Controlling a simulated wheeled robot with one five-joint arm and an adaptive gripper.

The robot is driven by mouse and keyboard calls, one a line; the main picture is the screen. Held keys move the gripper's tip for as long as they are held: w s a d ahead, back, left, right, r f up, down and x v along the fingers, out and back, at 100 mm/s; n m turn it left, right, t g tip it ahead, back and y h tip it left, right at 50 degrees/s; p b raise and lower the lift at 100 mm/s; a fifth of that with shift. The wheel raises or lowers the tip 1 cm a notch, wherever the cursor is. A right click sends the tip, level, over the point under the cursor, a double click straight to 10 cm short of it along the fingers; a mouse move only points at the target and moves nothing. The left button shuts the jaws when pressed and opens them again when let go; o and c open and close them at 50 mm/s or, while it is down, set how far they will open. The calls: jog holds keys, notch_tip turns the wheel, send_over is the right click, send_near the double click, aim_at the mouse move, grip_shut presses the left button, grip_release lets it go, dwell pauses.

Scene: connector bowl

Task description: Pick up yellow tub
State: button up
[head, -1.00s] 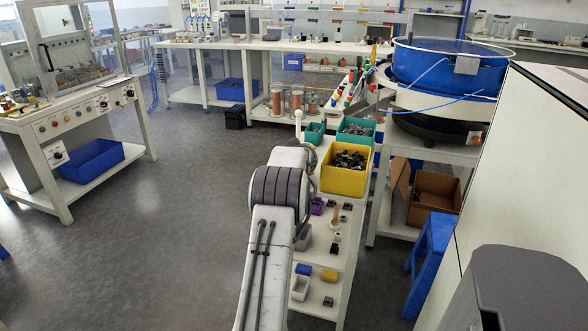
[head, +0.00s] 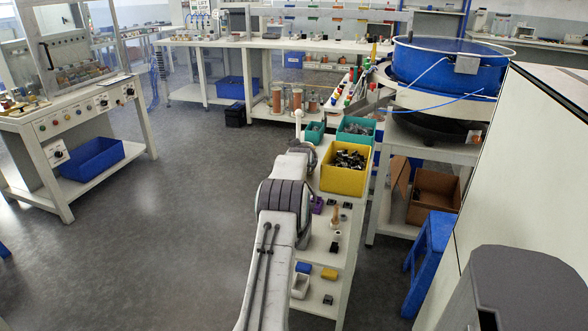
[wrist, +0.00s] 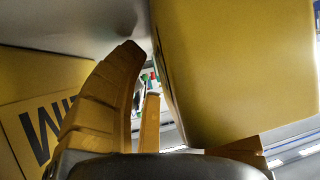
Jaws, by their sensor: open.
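The yellow tub (head: 342,182), filled with small dark and metallic parts, stands upright on the top of a white shelf unit in the head view. Its smooth yellow wall (wrist: 235,65) fills the right half of the wrist view, very close. My gripper (wrist: 185,90) is open. Its ribbed left finger stands left of the tub wall with a gap between them. The tub hides most of the right finger, so I cannot tell whether that finger touches it. In the head view my arm hides the gripper.
Two teal bins (head: 355,131) with parts stand behind the tub. The white shelf unit (head: 328,285) holds small items on lower levels. A blue bowl feeder (head: 450,65) stands to the right. A yellow surface with dark letters (wrist: 40,125) is at left in the wrist view. Floor at left is clear.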

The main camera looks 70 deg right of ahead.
grip_shut()
jog(key=shift+r, duration=0.1)
dwell(0.5)
